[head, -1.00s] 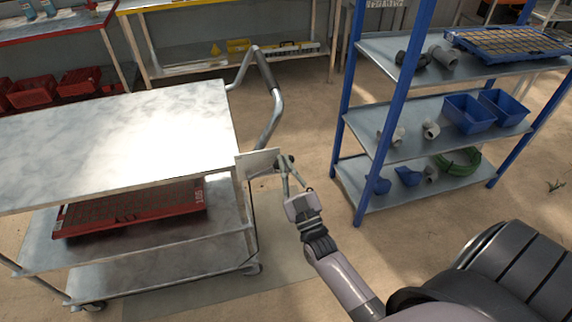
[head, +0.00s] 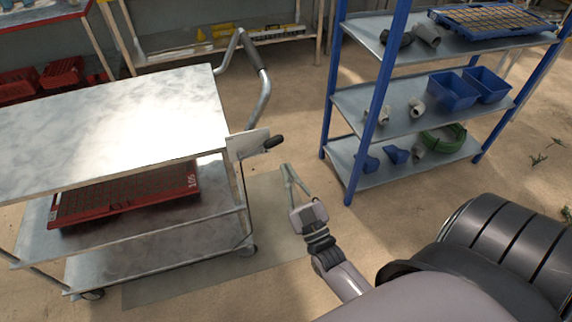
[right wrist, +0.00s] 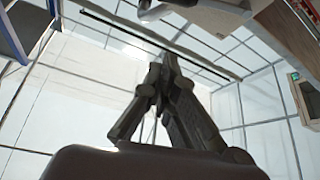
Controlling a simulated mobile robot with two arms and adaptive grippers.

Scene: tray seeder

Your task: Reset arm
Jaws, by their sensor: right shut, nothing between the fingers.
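My right gripper (head: 288,172) is in the head view, between the metal cart and the blue shelf, with its fingers pointing away from me. It is shut and empty, and apart from the cart. The right wrist view shows its closed fingers (right wrist: 160,95) against a glazed wall and roof. The cart (head: 110,125) has a bare top and a push handle (head: 268,85). A small white plate (head: 245,145) with a black knob (head: 273,141) sticks out at the cart's right end. My left gripper is not in view.
A red seed tray (head: 192,190) lies on the cart's middle shelf. The blue shelf unit (head: 372,125) at the right holds blue bins (head: 455,92), grey pipe fittings, a green hose (head: 445,137) and a blue-framed tray (head: 490,20). Open floor lies between cart and shelf.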

